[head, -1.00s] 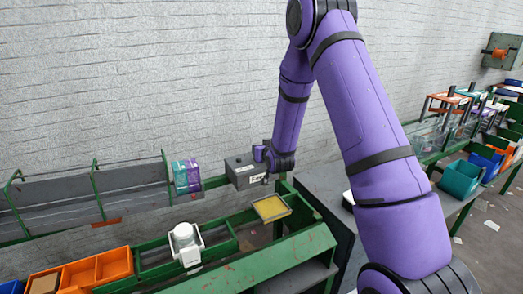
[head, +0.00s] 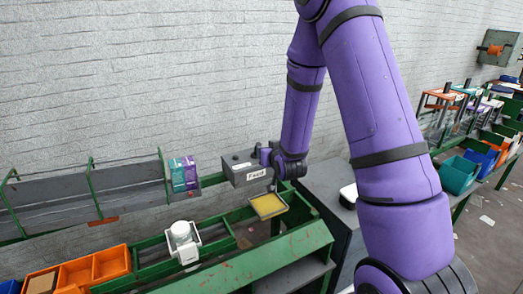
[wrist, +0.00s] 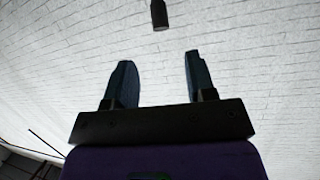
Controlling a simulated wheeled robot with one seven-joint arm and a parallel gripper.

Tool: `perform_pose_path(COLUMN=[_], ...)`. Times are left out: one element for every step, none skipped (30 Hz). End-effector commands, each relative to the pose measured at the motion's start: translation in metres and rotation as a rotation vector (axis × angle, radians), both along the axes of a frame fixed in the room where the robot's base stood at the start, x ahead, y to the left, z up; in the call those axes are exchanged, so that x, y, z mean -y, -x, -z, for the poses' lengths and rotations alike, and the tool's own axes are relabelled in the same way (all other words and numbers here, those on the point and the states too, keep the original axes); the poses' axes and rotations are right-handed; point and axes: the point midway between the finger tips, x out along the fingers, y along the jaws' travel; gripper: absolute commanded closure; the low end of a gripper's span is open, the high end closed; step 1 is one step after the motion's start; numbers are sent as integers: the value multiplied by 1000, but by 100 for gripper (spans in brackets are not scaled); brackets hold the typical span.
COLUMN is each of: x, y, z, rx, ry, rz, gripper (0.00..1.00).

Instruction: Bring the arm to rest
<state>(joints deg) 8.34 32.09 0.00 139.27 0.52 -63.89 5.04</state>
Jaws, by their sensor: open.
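My gripper (wrist: 158,82) shows in the wrist view with its two dark fingers apart and nothing between them. It faces the pale brick wall (wrist: 250,70). In the head view my purple arm reaches up and bends down toward the belt frame, and its far end is beside a grey box with a label (head: 246,168). The fingers cannot be made out in the head view. A dark cylinder (wrist: 159,14) hangs at the top of the wrist view, beyond the fingertips and apart from them.
A yellow tray (head: 268,206) sits on the green belt frame (head: 290,245) below the arm's end. A white device (head: 183,241) and orange bins (head: 95,268) stand to the left. Teal and purple packs (head: 183,174) stand on the grey rack. Teal bin (head: 458,175) lies right.

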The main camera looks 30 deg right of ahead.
Motion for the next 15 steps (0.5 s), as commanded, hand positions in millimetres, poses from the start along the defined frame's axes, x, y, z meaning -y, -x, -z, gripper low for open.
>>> perform_pose_path(x=[0, 0, 0, 0, 0, 0, 0, -1, -1, -2, -3, -5, -6, -8, -11], y=[0, 0, 0, 0, 0, 0, 0, 0, 0, 0, 1, 2, 3, 5, 7], z=[0, 0, 0, 0, 0, 0, -1, -3, -7, -10, -15, -22, -28, -35, -44], rx=[0, 0, 0, 0, 0, 0, -1, -3, -8, -14, -21, -34, -44, -58, -77], ry=[0, 0, 0, 0, 0, 0, 0, 0, 0, -1, -1, -2, -3, -2, -4], rz=[0, 0, 0, 0, 0, 0, 0, -2, -3, -5, -7, -9, -13, -16, -21], gripper=[49, 49, 49, 49, 49, 49, 49, 49, 49, 49, 49, 49, 49, 49, 49])
